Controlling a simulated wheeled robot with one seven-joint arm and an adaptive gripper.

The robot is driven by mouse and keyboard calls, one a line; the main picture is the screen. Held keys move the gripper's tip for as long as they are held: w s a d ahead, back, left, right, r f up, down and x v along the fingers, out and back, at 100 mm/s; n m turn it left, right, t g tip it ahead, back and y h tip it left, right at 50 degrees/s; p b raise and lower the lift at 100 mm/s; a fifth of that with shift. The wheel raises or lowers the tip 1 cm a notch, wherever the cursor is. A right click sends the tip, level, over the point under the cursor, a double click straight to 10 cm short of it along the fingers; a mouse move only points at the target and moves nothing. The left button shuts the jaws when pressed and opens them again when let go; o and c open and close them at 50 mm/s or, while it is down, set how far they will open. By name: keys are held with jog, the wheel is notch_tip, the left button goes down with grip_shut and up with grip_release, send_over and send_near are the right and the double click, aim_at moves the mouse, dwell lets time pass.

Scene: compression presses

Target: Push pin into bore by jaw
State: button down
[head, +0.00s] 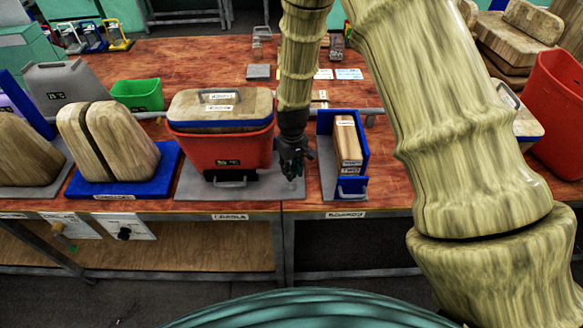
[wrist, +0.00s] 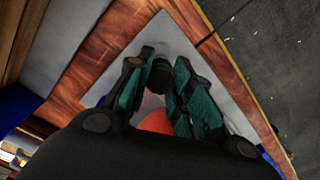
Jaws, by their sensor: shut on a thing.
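My gripper (head: 292,168) hangs fingers-down between the red press box (head: 222,150) and the blue holder, low over the right part of a grey base plate (head: 262,190). In the wrist view its green-and-black fingers (wrist: 161,78) are closed in on a dark, round-ended piece (wrist: 159,72) that looks like the pin. Part of something rounded and red (wrist: 156,122) shows between the fingers further back. The bore cannot be made out in either view. Whether the pin touches anything is hidden by the fingers.
A blue holder (head: 326,150) with upright wooden boards (head: 347,140) stands close to the right of my gripper. A wooden lid (head: 190,106) tops the red box. Wooden blocks (head: 125,145) stand on a blue tray to the left. The bench's front edge is near.

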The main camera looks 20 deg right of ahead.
aim_at(292, 168)
jog(key=shift+f, duration=0.65)
jog(key=c, duration=1.2)
grip_release()
jog(key=shift+r, duration=5.95)
